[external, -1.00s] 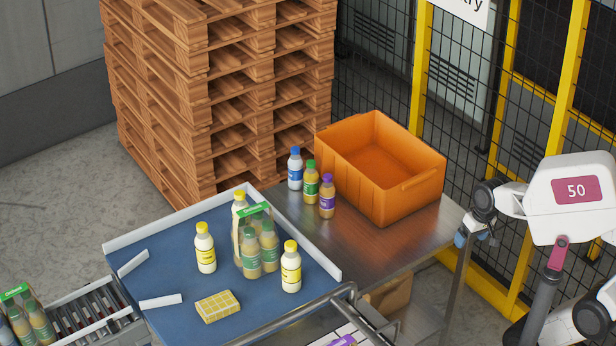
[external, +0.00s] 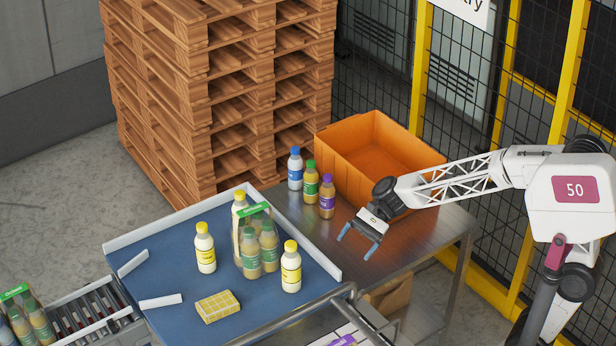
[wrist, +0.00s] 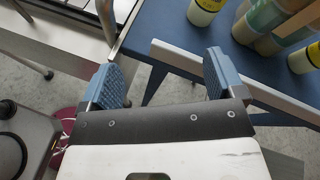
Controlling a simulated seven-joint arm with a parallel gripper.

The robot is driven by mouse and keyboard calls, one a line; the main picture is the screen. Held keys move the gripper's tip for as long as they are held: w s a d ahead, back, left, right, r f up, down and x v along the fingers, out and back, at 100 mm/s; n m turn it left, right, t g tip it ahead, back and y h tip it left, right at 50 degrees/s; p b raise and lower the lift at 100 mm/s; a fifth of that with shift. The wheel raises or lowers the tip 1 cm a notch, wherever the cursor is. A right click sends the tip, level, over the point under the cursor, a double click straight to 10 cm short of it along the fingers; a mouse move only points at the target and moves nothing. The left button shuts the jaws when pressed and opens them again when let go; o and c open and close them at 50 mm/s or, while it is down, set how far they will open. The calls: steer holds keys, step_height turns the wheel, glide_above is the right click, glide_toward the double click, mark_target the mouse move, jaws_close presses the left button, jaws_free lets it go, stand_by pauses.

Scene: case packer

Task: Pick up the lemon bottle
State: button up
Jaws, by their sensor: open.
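Three cream bottles with yellow caps and yellow labels stand upright on the blue surface: a left lemon bottle (external: 205,250), a right lemon bottle (external: 291,268) and a back lemon bottle (external: 239,203), partly hidden by a green-topped bottle pack (external: 251,258). My gripper (external: 358,244) is open and empty, above the steel table to the right of these bottles, with its blue fingers spread. In the wrist view, my gripper (wrist: 164,76) has nothing between its fingers. Parts of lemon bottles show along that view's upper right, one of them cut off by the top edge (wrist: 204,11).
An orange crate (external: 345,178) stands on the steel table (external: 335,243), with blue-, green- and purple-capped bottles beside it. A yellow sponge-like block (external: 218,306) lies on the blue surface. White rails edge that surface. Stacked pallets (external: 160,110) stand behind.

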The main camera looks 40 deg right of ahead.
mark_target(289, 245)
steer(key=w+a+m+y, duration=0.1)
steer(key=a, duration=0.3)
steer(key=w+a+m+y, duration=0.2)
steer(key=a, duration=0.2)
steer(key=w+a+m+y, duration=0.1)
steer(key=w+a, duration=0.1)
steer(key=a, duration=0.2)
steer(key=shift+w+a+r+m+g, duration=0.15)
steer(key=shift+a+r+m+g, duration=0.15)
steer(key=shift+m, duration=0.1)
steer(key=shift+x, duration=1.2)
steer(key=shift+a, duration=0.15)
steer(key=shift+x, duration=2.45)
steer(key=c, duration=1.2)
steer(key=shift+r, duration=0.2)
steer(key=shift+r, duration=4.85)
